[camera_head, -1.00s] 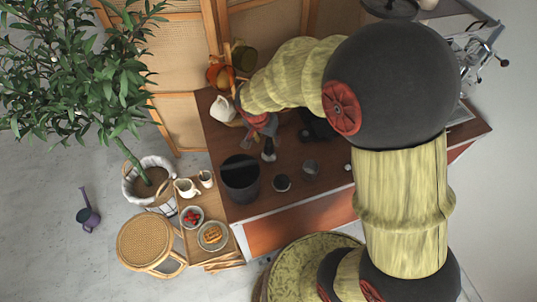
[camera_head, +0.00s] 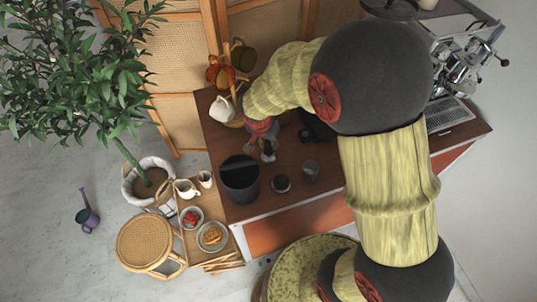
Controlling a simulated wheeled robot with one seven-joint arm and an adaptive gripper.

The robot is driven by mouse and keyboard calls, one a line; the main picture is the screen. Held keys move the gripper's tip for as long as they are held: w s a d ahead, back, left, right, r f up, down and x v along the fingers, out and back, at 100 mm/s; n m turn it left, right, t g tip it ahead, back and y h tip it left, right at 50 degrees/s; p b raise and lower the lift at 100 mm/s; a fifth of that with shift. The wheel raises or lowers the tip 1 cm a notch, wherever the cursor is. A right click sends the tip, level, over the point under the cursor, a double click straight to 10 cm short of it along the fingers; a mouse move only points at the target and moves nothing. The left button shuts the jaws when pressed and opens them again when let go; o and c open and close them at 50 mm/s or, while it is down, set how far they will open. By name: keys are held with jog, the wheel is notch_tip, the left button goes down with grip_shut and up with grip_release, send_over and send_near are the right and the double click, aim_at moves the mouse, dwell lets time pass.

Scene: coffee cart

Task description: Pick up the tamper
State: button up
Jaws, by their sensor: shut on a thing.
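My gripper (camera_head: 266,139) hangs over the dark wooden counter, behind the black bin, and points down. It is shut on the tamper (camera_head: 268,156), a small piece with a pale metallic lower end that shows just below the fingers. The fingers and my arm hide the tamper's upper part. I cannot tell whether its base touches the counter or is slightly raised.
A large black bin (camera_head: 240,180) stands close in front of my gripper. An espresso machine (camera_head: 466,62) stands at right.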

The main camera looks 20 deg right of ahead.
grip_shut()
jog(key=shift+r, duration=0.1)
